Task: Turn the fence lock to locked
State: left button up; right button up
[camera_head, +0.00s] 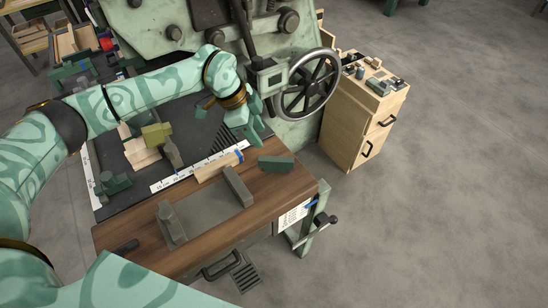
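My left gripper (244,126) points down over the machine table (198,122), near its ruler strip (176,182) and beside the handwheel's hub housing. Whether its fingers are apart or closed is too small to tell, and no held object shows clearly. A fence lock cannot be identified for certain. An olive-green block (157,134) and a dark upright piece (172,153) stand beside a pale wood piece (140,154) on the table, left of my gripper. A dark green fitting (113,184) sits at the table's front left. My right gripper is out of view.
A wooden bench (273,198) in front carries a grey fixture (205,213), a wood block (217,167) with a blue end and a green block (276,163). A large handwheel (328,86) is close right of my arm.

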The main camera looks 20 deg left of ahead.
aim_at(275, 159)
pick_arm(q)
jog(key=b+x, duration=0.3)
jog(key=x, duration=0.8)
jog(key=shift+d+f, duration=0.1)
jog(key=shift+f, duration=0.1)
grip_shut()
